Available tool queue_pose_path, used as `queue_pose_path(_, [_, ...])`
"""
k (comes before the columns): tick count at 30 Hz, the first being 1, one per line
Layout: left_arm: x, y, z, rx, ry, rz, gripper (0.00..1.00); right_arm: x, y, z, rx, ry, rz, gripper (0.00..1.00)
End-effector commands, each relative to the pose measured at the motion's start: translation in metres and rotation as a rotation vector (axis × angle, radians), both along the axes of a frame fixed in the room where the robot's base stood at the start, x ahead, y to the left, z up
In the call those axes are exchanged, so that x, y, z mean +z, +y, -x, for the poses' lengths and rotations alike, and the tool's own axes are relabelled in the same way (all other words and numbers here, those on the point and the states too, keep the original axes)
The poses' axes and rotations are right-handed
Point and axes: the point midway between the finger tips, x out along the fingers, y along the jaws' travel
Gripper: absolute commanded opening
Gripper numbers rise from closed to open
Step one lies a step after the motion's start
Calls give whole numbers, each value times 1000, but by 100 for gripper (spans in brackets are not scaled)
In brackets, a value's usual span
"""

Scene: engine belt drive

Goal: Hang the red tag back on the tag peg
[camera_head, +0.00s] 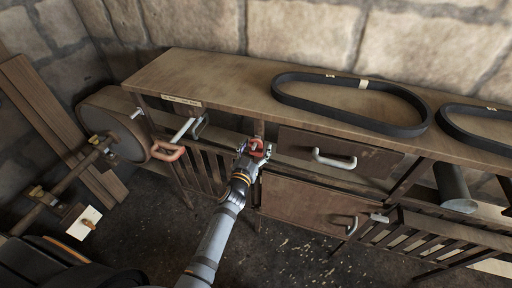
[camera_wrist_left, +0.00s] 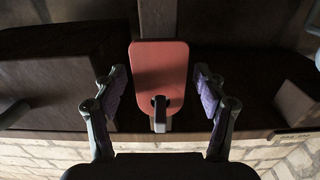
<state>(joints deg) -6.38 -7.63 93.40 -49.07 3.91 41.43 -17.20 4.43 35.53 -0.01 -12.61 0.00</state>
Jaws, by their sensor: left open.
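The red tag (camera_wrist_left: 160,65) is a flat plate with rounded corners, in the middle of the left wrist view. A dark peg (camera_wrist_left: 160,106) shows at the tag's lower end, and the tag appears to hang on it. In the head view, the red tag (camera_head: 260,153) is partly hidden by my left gripper (camera_head: 250,149), at the front of the bench. My left gripper (camera_wrist_left: 160,88) is open in the wrist view. Its fingers stand on both sides of the tag with a gap on each side. My right gripper is not in view.
The wooden bench (camera_head: 210,72) carries a large black belt (camera_head: 350,103) and another at the right edge. Drawers with pale handles (camera_head: 334,160) lie right of the gripper. A red-orange handle (camera_head: 168,152) and a round drum (camera_head: 112,122) stand left.

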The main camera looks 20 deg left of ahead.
Motion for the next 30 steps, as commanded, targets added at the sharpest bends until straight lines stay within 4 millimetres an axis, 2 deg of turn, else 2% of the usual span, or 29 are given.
queue_pose_path(5, [0,0,1,0,1,0,71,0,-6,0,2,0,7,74])
queue_pose_path(8, [-1,0,11,0,2,-1,71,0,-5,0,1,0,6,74])
queue_pose_path(18, [-1,3,90,1,4,3,71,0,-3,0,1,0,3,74])
queue_pose_path(21, [-1,4,107,0,3,2,71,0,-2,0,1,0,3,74])
queue_pose_path(25, [0,4,118,0,0,1,71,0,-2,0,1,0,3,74])
queue_pose_path(30, [0,4,120,0,0,-1,71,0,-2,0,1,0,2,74])
